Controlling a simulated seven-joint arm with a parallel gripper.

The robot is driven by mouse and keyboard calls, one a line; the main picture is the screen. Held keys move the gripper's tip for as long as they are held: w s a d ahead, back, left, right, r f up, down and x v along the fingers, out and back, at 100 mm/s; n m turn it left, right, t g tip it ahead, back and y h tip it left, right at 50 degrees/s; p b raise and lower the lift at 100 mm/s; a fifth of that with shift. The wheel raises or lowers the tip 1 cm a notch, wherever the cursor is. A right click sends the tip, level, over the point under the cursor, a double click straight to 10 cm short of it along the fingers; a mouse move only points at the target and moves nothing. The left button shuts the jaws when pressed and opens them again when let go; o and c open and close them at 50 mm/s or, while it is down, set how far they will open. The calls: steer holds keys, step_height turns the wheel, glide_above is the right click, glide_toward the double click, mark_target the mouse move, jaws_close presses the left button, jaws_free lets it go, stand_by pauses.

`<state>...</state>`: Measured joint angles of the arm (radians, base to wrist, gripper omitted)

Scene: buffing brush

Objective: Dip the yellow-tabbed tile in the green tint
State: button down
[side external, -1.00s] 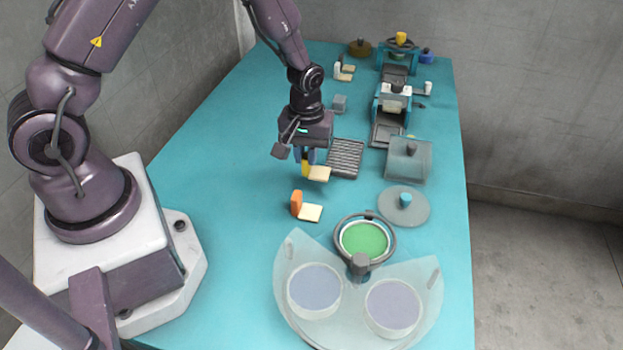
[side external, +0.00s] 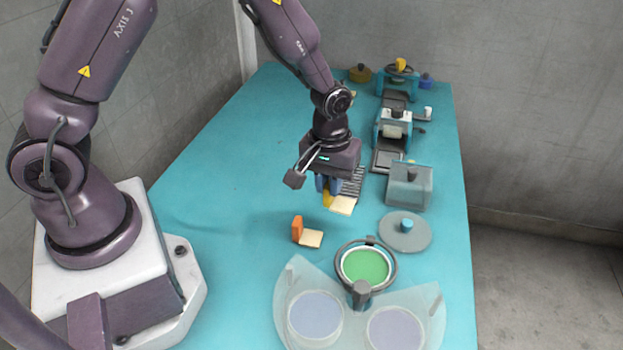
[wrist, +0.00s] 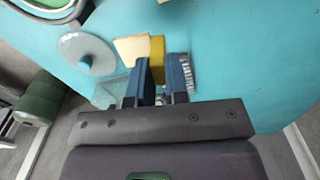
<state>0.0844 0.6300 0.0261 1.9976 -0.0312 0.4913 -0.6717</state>
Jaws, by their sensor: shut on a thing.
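My gripper (side external: 328,186) is shut on the yellow tab (side external: 327,199) of a cream tile (side external: 342,205), held above the teal table. In the wrist view the yellow tab (wrist: 157,58) sits between the blue fingers, with the cream tile (wrist: 133,48) sticking out beyond it. The green tint (side external: 366,267) lies in a round pot with a dark ring around it, in front and to the right of the held tile. The pot is uncovered. The tile is apart from the tint.
An orange-tabbed tile (side external: 310,238) lies on the table near the pot. A round lid with a teal knob (side external: 404,232) lies right of it. A clear fan-shaped cover (side external: 420,312) spans two bluish-grey pots. A ribbed rack (side external: 354,182) and clear box (side external: 410,187) stand behind.

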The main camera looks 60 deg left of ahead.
steer(key=s+d+m, duration=0.2)
steer(key=d, duration=1)
steer(key=shift+f, duration=0.2)
steer(key=shift+d+f, duration=0.1)
steer(key=shift+f, duration=0.2)
stand_by(0.4)
steer(key=shift+f+m, duration=0.3)
steer(key=shift+f, duration=1.25)
steer(key=shift+f, duration=0.1)
steer(key=shift+r, duration=0.2)
stand_by(2.1)
steer(key=shift+r, duration=1.65)
